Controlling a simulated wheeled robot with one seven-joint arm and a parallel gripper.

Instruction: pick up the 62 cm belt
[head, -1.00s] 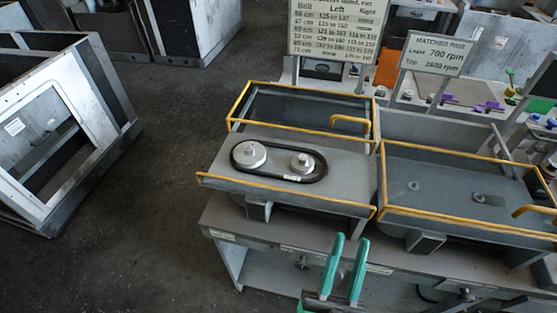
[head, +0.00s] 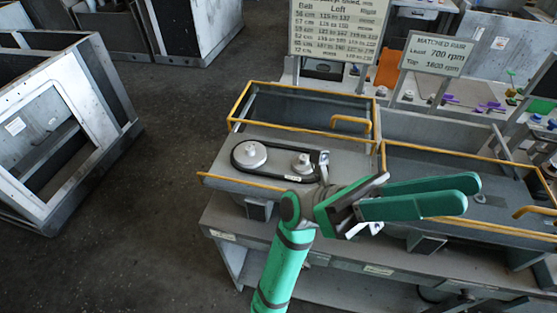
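A black belt (head: 272,178) runs around two silver pulleys, a larger left one (head: 250,154) and a smaller right one (head: 302,163), in the left grey housing (head: 225,142) with yellow rails. Its length marking is too small to read. My gripper (head: 472,193) has teal fingers, points right and looks open and empty. It is in front of the right housing (head: 420,165), to the right of the belt and apart from it. My arm stands close to the belt's front right in the picture and may hide a little of it.
A belt chart sign (head: 337,30) and a sign reading 700 and 1600 rpm (head: 436,54) stand behind the housings. The bench (head: 262,225) carries both housings. A metal frame (head: 60,125) stands on the floor at left, with clear floor between.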

